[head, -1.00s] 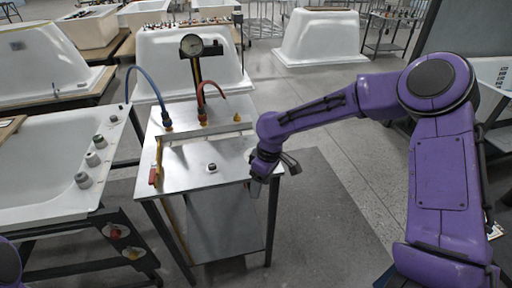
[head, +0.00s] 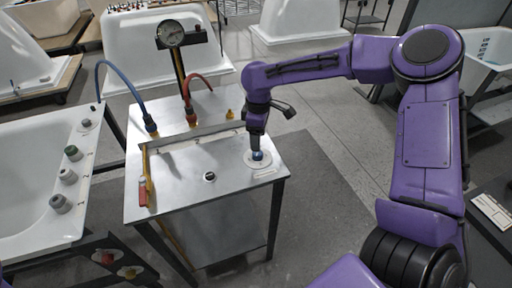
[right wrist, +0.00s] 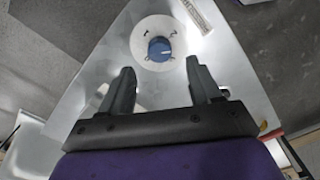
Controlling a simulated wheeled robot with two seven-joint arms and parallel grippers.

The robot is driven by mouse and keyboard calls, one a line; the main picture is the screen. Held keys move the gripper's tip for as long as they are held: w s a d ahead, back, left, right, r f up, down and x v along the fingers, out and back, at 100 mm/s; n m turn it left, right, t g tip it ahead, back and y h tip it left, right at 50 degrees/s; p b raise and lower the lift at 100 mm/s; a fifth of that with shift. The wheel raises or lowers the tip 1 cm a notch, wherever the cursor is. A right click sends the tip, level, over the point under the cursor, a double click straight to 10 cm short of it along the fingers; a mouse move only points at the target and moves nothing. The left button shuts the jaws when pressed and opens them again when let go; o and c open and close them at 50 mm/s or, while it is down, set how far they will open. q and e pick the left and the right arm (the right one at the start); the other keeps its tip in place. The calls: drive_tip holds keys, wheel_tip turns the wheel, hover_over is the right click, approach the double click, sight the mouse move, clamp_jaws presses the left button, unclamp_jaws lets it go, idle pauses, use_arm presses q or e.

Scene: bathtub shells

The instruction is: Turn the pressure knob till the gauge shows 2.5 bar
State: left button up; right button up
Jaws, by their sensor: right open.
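The blue pressure knob (right wrist: 159,48) sits on a round white dial plate (right wrist: 142,30) near the right edge of the metal bench top. In the head view the knob (head: 257,155) is partly covered by my right gripper (head: 256,146), which points down at it. In the right wrist view my right gripper (right wrist: 159,88) is open, with the knob beyond the fingertips and between their lines; no contact shows. The gauge (head: 170,33) stands on a post at the back of the bench; its needle reading is too small to tell. My left gripper is not in view.
The metal bench (head: 180,185) carries a blue hose (head: 119,87), a red hose (head: 195,79), a red-handled tool (head: 143,190) and a small dark button (head: 209,176). The bench middle is mostly clear.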

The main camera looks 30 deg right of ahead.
sight(258, 155)
wheel_tip(258, 155, down, 7)
drive_tip(key=shift+w+r, duration=0.15)
drive_tip(key=shift+r, duration=0.05)
drive_tip(key=c, duration=1)
drive_tip(key=m+p, duration=0.1)
drive_tip(key=p, duration=0.4)
drive_tip(key=shift+r, duration=0.25)
drive_tip(key=shift+c, duration=0.2)
drive_tip(key=shift+a+f+m+p, duration=0.1)
drive_tip(key=shift+f+m+p, duration=0.2)
drive_tip(key=shift+m, duration=0.1)
